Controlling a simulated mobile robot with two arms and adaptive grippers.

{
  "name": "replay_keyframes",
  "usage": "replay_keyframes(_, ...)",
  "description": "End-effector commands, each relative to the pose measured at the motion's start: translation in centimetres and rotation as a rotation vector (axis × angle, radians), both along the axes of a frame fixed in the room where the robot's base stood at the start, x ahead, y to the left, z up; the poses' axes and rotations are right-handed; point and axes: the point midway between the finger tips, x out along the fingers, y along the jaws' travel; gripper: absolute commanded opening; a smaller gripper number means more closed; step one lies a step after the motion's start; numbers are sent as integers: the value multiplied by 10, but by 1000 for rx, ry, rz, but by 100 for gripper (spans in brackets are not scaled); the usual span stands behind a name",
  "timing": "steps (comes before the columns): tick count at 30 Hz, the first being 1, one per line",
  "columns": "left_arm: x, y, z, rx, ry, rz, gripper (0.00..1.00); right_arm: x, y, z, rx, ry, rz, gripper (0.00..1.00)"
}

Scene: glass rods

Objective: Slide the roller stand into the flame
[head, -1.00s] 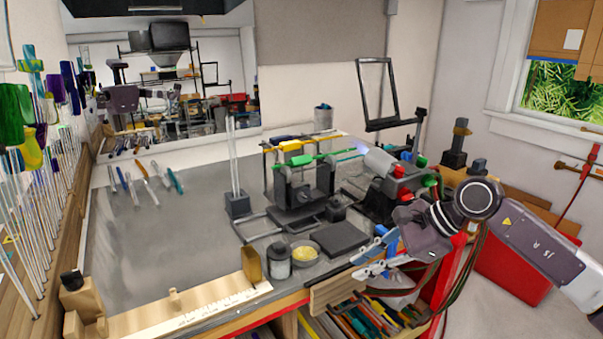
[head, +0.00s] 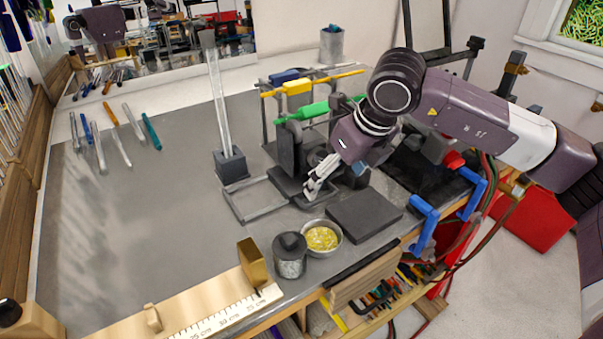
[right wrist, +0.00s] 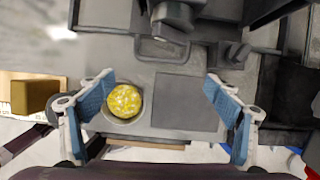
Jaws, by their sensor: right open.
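The dark roller stand (head: 287,153) sits upright on metal rails (head: 262,207) on the bench. A green rod (head: 305,112) and a yellow rod (head: 298,88) lie across at its top. My right gripper (head: 314,184) is open and points down at the front of the stand, by its low base. I cannot tell whether it touches the stand. In the right wrist view, the blue-padded fingers (right wrist: 160,97) are wide apart with nothing between the pads, and part of the stand (right wrist: 176,15) shows at the top. My right arm hides the torch and flame. My left gripper is not in view.
A bowl of yellow bits (head: 322,237), a lidded jar (head: 290,258) and a dark flat slab (head: 364,214) lie in front of the stand. A clear tube stands upright in a dark block (head: 231,166) at left. The bench's left part is mostly clear.

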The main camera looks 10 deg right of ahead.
Motion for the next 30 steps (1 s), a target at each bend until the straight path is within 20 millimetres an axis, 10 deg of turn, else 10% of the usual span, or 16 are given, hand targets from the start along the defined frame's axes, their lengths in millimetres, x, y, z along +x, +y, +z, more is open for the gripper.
replay_keyframes(14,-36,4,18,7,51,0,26,15,3,-43,0,6,-67,83)
replay_keyframes(30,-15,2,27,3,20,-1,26,26,7,-72,2,1,-66,83)
